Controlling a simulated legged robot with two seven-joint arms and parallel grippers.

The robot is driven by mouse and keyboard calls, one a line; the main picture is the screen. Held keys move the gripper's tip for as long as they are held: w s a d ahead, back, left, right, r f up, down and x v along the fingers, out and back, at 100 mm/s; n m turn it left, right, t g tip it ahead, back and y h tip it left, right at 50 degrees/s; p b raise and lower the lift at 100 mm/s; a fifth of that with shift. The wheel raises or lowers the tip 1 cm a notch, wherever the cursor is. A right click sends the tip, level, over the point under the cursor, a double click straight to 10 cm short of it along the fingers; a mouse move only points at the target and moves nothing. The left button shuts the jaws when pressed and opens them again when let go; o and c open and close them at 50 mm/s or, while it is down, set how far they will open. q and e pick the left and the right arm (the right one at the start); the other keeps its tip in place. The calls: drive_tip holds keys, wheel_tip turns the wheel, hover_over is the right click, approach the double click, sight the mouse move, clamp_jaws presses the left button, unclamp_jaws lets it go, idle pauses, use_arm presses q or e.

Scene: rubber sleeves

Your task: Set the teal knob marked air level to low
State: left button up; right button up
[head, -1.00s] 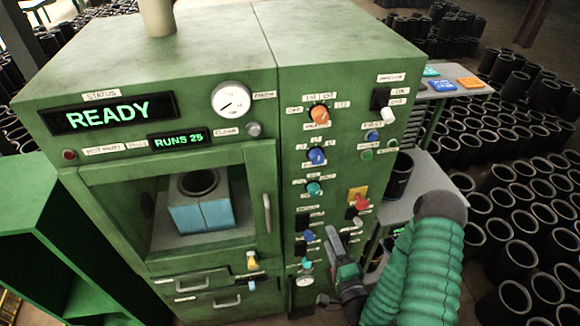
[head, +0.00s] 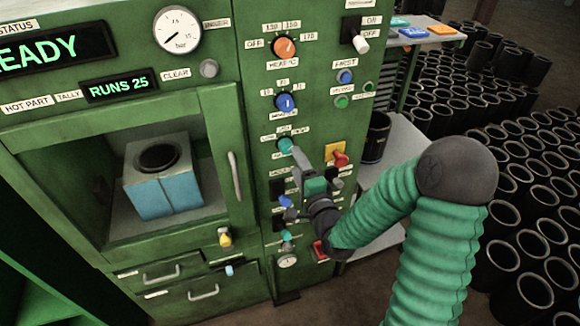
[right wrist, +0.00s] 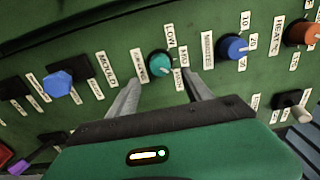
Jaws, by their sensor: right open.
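The teal knob (head: 286,145) sits on the green control panel, below a blue knob. In the right wrist view the teal knob (right wrist: 160,63) lies between my two finger ends, with a LOW label (right wrist: 170,36) and other small labels beside it. I cannot make out which label its pointer faces. My right gripper (head: 298,155) is open in front of the panel, its fingers reaching toward the knob. In the right wrist view the gripper (right wrist: 162,82) has one finger on each side of the knob; contact is not clear. My left gripper is not in view.
Above are the blue minutes knob (head: 285,102) and orange heat knob (head: 285,47). A red knob on a yellow plate (head: 340,158) is just right of my gripper. A blue knob (head: 286,201) and small teal knob (head: 286,236) are below. A door handle (head: 235,176) stands left.

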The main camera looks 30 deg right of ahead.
sight(288, 151)
drive_tip(key=shift+w+a+r, duration=0.1)
drive_tip(key=shift+w+r, duration=0.05)
drive_tip(key=shift+w, duration=0.8)
drive_tip(key=x, duration=0.4)
drive_tip(key=shift+d+f, duration=0.2)
drive_tip(key=shift+f, duration=0.05)
drive_tip(key=shift+c, duration=0.7)
drive_tip(key=shift+a, duration=0.15)
drive_tip(key=c, duration=0.7)
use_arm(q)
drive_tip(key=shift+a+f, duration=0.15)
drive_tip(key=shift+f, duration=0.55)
use_arm(e)
clamp_jaws()
